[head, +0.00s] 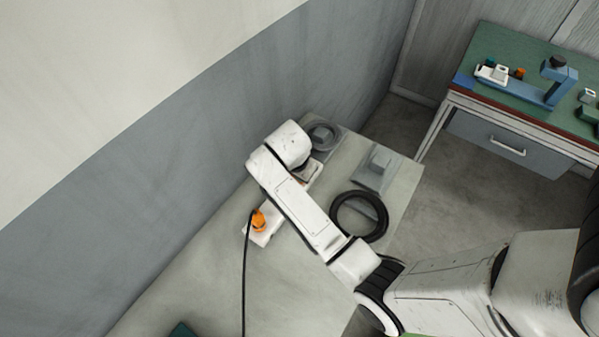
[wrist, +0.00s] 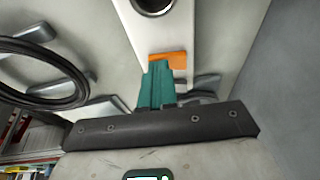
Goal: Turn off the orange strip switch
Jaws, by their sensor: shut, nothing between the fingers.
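The white power strip (head: 263,236) lies on the grey table, partly covered by my arm in the head view. It also shows in the wrist view (wrist: 187,25), with a dark round socket at the top edge. The orange switch (wrist: 170,59) is on the strip, just beyond my fingertips and partly hidden by them. I cannot tell whether they touch it. My gripper (wrist: 158,68) has teal fingers, shut and empty.
An orange plug (head: 258,219) with a black cable (head: 246,275) sits at the strip's near end. A black ring-shaped reel or coil (head: 336,221) and a grey block (head: 379,161) lie right of my arm. The wall borders the table on the left. A green-topped workbench (head: 520,62) stands at upper right.

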